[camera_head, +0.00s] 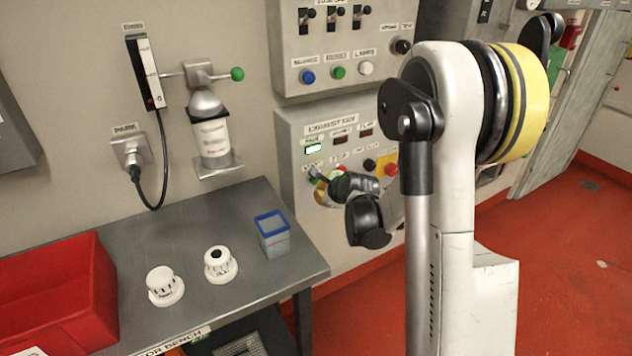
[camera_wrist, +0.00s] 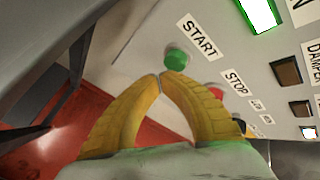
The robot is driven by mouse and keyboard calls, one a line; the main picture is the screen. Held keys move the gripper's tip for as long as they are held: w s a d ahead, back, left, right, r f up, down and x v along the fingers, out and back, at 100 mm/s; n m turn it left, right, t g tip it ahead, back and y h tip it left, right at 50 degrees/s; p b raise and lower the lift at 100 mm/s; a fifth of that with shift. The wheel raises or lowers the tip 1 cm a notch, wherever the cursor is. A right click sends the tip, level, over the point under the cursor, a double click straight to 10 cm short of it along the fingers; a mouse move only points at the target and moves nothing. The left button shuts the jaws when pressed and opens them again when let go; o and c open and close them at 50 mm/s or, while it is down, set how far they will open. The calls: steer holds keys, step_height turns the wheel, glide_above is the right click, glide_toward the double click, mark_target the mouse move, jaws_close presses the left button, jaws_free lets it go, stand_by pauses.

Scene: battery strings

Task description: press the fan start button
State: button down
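The green start button (camera_wrist: 177,60) sits under the START label on the grey fan panel (camera_wrist: 215,65) in the wrist view. My gripper (camera_wrist: 160,76) has its two yellow fingers brought together at the tips, with nothing between them. The fingertips are just below and left of the button; I cannot tell whether they touch it. In the head view my gripper (camera_head: 318,178) is at the exhaust fan panel (camera_head: 291,146), and my arm hides part of the button row. The red stop button (camera_wrist: 216,91) is right of the start button.
A green lamp (camera_wrist: 258,14) is lit on the panel, with dark amber lamps (camera_wrist: 286,71) beside it. A metal bench (camera_head: 205,300) with a blue-rimmed cup (camera_head: 274,242), white round parts (camera_head: 165,290) and a red bin (camera_head: 95,290) stands left.

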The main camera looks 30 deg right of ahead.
steer(key=shift+s, duration=0.1)
steer(key=shift+s, duration=2.4)
